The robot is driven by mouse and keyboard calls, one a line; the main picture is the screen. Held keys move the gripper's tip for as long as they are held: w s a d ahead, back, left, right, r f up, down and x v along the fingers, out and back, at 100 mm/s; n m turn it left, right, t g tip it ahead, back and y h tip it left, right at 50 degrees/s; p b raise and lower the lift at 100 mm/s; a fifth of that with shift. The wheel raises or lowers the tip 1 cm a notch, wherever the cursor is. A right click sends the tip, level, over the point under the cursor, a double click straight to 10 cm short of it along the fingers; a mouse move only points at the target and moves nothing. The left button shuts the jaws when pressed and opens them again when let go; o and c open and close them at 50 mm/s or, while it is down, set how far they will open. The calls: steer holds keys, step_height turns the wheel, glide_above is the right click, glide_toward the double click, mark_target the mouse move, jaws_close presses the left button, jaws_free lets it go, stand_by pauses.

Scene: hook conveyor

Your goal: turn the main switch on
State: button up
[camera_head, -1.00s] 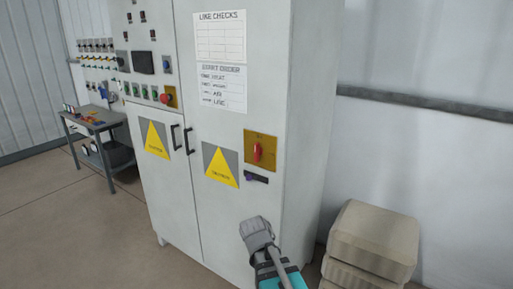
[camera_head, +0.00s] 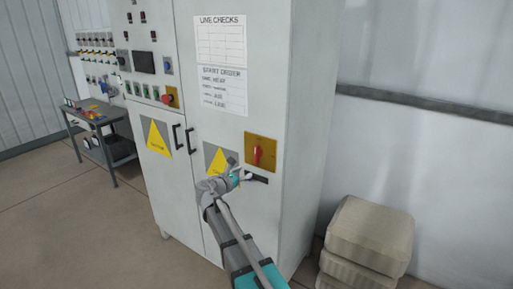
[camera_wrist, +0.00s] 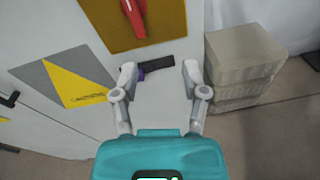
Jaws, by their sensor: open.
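The main switch is a red rotary handle (camera_head: 257,155) on a yellow plate (camera_head: 263,141) on the right door of the grey cabinet (camera_head: 225,125). The handle stands about upright in the head view. In the wrist view the red handle (camera_wrist: 134,17) shows at the top edge, cut off by the frame, on its yellow plate (camera_wrist: 165,12). My gripper (camera_head: 238,170) is in front of the door, below and left of the switch in the head view. Its two fingers (camera_wrist: 161,70) are apart with nothing held between them, and the handle lies beyond their tips.
A small black bar with a purple part (camera_wrist: 156,73) is on the door just below the switch plate. A yellow warning sign (camera_head: 217,158) is left of it. Stacked beige blocks (camera_head: 370,235) stand right of the cabinet. A tool bench (camera_head: 100,118) stands far left.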

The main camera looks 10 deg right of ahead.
mark_target(255, 151)
steer(key=w+a+r+n, duration=0.1)
steer(key=w+a+r+n+t, duration=0.1)
steer(key=shift+r+n, duration=0.3)
steer(key=shift+r, duration=0.05)
steer(key=x, duration=1.3)
steer(key=shift+w+d+r, duration=0.25)
steer(key=shift+w+r, duration=0.1)
jaws_close()
